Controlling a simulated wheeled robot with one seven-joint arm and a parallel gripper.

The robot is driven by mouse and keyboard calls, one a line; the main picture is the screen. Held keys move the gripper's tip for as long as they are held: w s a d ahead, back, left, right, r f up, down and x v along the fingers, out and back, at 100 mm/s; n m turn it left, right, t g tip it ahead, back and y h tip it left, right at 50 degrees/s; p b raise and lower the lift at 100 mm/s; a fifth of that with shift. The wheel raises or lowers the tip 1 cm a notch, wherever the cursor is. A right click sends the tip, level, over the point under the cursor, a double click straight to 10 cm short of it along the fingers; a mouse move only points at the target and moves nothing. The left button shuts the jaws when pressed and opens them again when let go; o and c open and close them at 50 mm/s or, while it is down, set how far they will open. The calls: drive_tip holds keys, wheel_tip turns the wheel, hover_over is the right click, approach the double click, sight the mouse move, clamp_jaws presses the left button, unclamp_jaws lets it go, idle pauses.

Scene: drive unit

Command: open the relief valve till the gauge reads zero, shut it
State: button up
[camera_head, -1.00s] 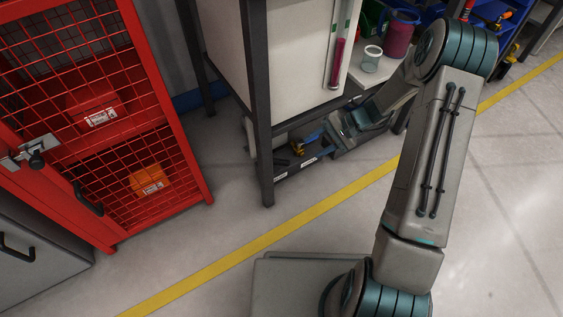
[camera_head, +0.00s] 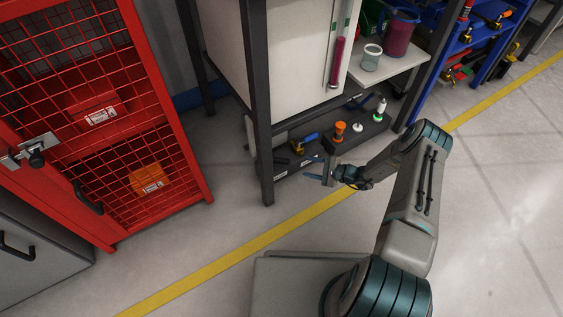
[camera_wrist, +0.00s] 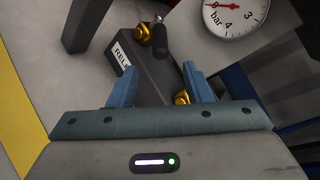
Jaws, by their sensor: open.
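In the wrist view a dark grey block with a white label starting "RELI" (camera_wrist: 122,54) carries a brass fitting (camera_wrist: 143,32) and a black handle (camera_wrist: 160,40). A second brass piece (camera_wrist: 183,97) is partly hidden behind my right finger. The round white gauge (camera_wrist: 234,14) is cut off at the top right; "bar", 3 and 4 show, with a red needle pointing to the upper left. I cannot read its value. My gripper (camera_wrist: 160,88) is open with blue fingers, the handle ahead between them and apart from both. In the head view my gripper (camera_head: 321,170) is beside the low shelf.
The low shelf (camera_head: 290,165) holds an orange-topped item (camera_head: 339,131), a white item (camera_head: 358,127) and a green-and-white bottle (camera_head: 380,108). A dark table leg (camera_head: 262,120) stands left of my gripper. A red mesh cabinet (camera_head: 160,130) is at the left.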

sight(288, 162)
drive_tip(key=b+x, duration=0.4)
drive_tip(key=x, duration=0.7)
drive_tip(key=shift+a+f, duration=0.2)
drive_tip(key=shift+w+a+b, duration=0.3)
drive_tip(key=shift+a, duration=0.3)
